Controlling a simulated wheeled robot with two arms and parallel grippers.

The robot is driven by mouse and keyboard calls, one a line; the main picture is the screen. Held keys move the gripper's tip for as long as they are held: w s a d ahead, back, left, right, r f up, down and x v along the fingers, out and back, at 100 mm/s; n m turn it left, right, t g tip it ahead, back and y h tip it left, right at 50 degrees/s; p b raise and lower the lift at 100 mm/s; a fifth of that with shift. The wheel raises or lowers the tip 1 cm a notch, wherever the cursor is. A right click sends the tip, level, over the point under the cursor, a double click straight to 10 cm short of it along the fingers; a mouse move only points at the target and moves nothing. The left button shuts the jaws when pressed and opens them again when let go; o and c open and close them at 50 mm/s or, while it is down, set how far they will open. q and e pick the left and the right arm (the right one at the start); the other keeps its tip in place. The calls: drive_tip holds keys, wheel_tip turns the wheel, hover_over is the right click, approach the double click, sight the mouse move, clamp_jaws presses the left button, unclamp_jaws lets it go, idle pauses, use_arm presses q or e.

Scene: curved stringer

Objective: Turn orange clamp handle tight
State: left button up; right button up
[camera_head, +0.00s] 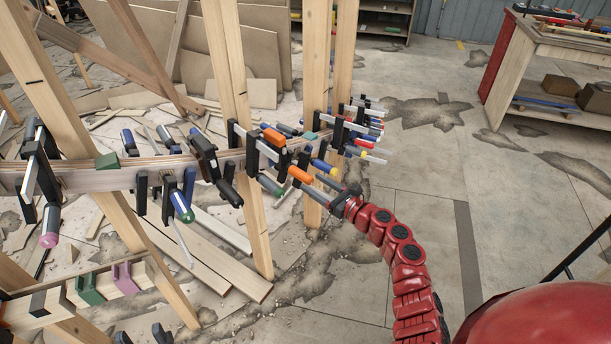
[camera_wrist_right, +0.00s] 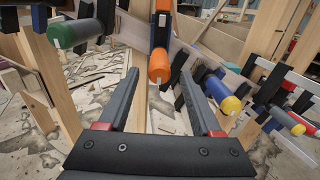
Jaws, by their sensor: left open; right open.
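The orange clamp handle (camera_head: 300,174) hangs from a dark clamp on the curved wooden stringer (camera_head: 88,180). In the right wrist view the orange handle (camera_wrist_right: 158,66) points toward the camera, in line with the gap between my fingertips. My right gripper (camera_head: 322,192) is open, its fingertips close to the handle's end. No contact shows, and I cannot tell whether the tips reach past that end.
A green handle (camera_wrist_right: 75,33) and a blue-yellow handle (camera_wrist_right: 220,92) flank the orange one closely. Several more clamps crowd the stringer. Wooden posts (camera_head: 240,130) stand among them. Planks litter the floor. A workbench (camera_head: 550,50) stands far right, with open floor before it.

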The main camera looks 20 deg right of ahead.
sight(298, 174)
drive_tip(key=shift+x, duration=2.15)
drive_tip(key=shift+c, duration=0.3)
clamp_jaws()
